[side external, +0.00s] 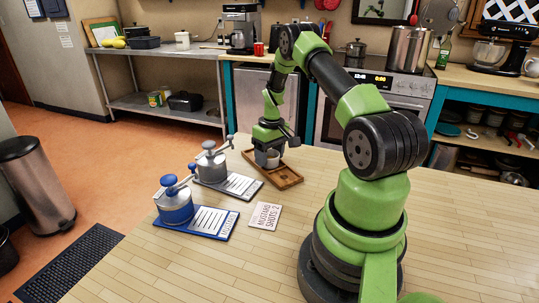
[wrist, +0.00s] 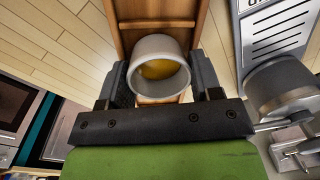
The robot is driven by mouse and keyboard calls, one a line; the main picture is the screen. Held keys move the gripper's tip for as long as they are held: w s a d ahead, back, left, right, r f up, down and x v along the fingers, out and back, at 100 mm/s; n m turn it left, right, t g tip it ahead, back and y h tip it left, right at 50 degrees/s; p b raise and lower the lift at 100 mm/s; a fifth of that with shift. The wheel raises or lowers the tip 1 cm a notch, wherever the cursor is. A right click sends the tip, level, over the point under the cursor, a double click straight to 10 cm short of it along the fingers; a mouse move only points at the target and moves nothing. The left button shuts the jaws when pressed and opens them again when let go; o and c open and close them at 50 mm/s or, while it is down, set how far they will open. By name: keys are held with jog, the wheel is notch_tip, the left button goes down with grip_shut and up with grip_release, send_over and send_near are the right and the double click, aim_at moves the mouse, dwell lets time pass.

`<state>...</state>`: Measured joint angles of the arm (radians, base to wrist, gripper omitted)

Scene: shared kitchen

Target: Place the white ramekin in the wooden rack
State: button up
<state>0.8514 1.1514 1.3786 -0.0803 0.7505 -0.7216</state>
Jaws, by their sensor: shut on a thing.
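The white ramekin (wrist: 160,44) is between the two fingers of my gripper (wrist: 160,80) in the wrist view, with yellow contents inside. My gripper (side external: 268,155) is shut on it. In the side view the ramekin (side external: 272,158) shows as a small pale shape under the gripper. The wooden rack (side external: 288,181) is a shallow brown tray on the table, and the ramekin is at its far end. In the wrist view the rack (wrist: 124,18) lies directly below the ramekin. I cannot tell whether the ramekin touches the rack floor.
A grey-lidded dispenser (side external: 211,165) and a blue dispenser (side external: 175,203) stand on labelled boards left of the rack. A card reading "MUSTARD SHOTS: 2" (side external: 265,216) lies in front. The tabletop right of the rack (side external: 360,190) is clear up to my arm.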

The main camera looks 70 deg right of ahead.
jog(key=shift+f, duration=0.1)
jog(key=shift+f, duration=0.1)
jog(key=o, duration=1)
jog(key=shift+f, duration=0.15)
jog(key=shift+s, duration=0.1)
